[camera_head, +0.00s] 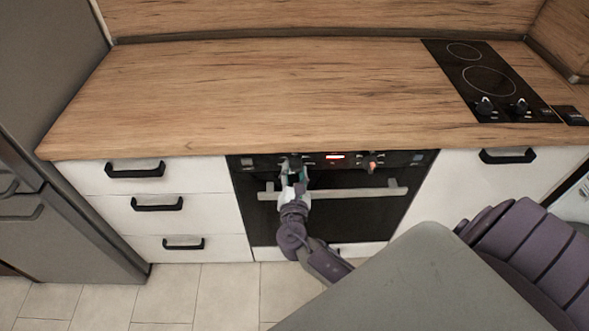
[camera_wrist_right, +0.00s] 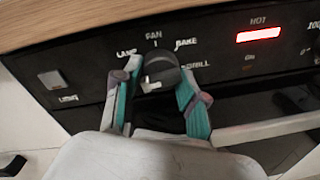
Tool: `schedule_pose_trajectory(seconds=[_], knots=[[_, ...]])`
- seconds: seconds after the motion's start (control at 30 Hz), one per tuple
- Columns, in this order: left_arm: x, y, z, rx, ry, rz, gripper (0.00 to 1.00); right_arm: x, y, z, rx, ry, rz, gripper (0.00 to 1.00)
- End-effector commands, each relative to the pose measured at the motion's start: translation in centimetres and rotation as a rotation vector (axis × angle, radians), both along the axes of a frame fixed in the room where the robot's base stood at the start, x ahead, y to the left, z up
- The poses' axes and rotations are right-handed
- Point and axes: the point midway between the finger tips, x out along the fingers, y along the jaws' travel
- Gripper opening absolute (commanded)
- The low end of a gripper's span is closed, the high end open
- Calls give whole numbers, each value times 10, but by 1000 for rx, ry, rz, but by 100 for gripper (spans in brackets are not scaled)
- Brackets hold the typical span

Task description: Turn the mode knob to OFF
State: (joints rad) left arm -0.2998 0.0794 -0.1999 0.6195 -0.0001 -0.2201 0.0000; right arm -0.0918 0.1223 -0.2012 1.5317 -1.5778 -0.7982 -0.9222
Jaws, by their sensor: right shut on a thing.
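The mode knob (camera_wrist_right: 161,70) is black and round on the black oven panel, with the labels LAMP, FAN, BAKE and GRILL around it. A pale mark shows on the lower left of its face. No OFF label can be read; the area below the knob is hidden by my gripper. My right gripper (camera_wrist_right: 158,82) has its teal-padded fingers on either side of the knob and is shut on it. In the head view my right gripper (camera_head: 293,172) is at the left part of the oven panel, mostly covering the knob. My left gripper is not in view.
A pale oven handle bar (camera_head: 352,193) runs just below the panel. The worktop (camera_head: 250,95) above is clear, with a hob (camera_head: 480,65) at right.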

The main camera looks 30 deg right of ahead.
Motion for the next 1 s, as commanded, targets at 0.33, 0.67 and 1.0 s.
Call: schedule_pose_trajectory(seconds=[0.33,0.67,1.0], knots=[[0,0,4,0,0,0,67,1,0,1,-55,31,1,7],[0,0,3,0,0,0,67,1,0,1,-58,33,1,7],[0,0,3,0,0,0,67,0,0,0,-56,34,0,67]])
